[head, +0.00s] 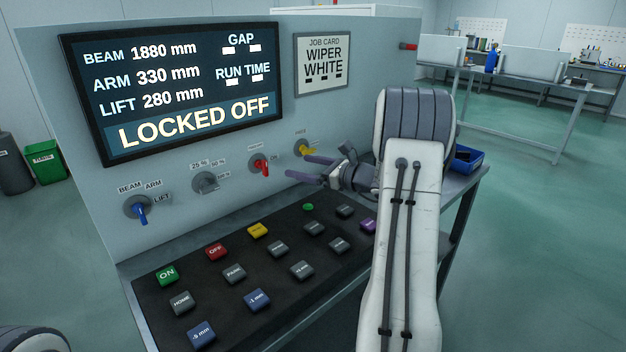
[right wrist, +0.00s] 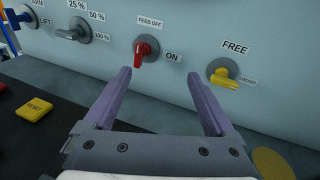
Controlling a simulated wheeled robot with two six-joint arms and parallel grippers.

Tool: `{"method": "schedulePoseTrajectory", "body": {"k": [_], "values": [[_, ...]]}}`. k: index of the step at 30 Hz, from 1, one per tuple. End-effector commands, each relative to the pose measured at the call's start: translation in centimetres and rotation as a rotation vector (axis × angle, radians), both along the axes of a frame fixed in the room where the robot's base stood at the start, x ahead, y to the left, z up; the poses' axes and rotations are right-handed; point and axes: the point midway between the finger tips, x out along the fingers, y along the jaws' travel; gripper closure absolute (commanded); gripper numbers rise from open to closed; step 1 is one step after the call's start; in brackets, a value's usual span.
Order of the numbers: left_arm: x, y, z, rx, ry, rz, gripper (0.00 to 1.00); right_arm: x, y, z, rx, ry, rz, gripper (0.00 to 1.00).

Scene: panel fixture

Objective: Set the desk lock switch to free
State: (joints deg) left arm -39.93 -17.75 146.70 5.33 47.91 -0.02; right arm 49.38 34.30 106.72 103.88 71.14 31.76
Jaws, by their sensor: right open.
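The desk lock switch is a yellow rotary knob (right wrist: 222,77) on the upright grey panel, at the right in the right wrist view, and it also shows in the head view (head: 305,150). Its handle points right, toward the LOCKED label (right wrist: 249,80); the FREE label (right wrist: 235,48) is above it. My right gripper (head: 298,167) is open and empty in front of the panel. My left gripper is not in view.
The screen (head: 180,85) reads LOCKED OFF. A grey percent switch (head: 205,182) and a blue-handled selector (head: 138,208) sit left on the panel. A dark sloped desk with several push buttons, including a green ON button (head: 167,275), lies below. A blue bin (head: 467,160) stands at right.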

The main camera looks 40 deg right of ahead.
Motion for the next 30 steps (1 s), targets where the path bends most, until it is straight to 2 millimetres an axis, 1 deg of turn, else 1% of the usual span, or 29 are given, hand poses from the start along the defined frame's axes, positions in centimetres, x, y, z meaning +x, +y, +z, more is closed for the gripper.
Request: {"method": "schedulePoseTrajectory", "body": {"k": [1, 3, 6, 7, 11, 18, 24, 27, 30], "values": [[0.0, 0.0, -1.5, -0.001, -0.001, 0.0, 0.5, -0.8, -3.7, -1.6, 0.043, -0.024, -0.086, 0.1], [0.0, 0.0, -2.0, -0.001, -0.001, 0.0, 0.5, -1.7, -6.9, -1.9, 0.086, -0.054, -0.166, 0.1], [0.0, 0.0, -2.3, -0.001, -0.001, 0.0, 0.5, -2.4, -9.4, -2.1, 0.12, -0.079, -0.227, 0.1], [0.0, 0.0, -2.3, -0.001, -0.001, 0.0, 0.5, -2.4, -9.8, -2.1, 0.124, -0.084, -0.237, 0.1], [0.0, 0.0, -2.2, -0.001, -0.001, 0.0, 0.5, -1.3, -10.1, -2.0, 0.13, -0.088, -0.245, 0.1], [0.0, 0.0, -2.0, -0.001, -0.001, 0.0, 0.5, 3.2, -9.5, -2.0, 0.128, -0.087, -0.241, 0.1], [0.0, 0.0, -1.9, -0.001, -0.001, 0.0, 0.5, 6.3, -9.3, -2.0, 0.127, -0.086, -0.242, 0.1], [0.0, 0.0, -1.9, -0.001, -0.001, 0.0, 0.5, 7.1, -9.2, -2.0, 0.126, -0.086, -0.243, 0.1], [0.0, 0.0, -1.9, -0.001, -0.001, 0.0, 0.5, 7.6, -9.2, -2.0, 0.127, -0.085, -0.244, 0.1]]}}
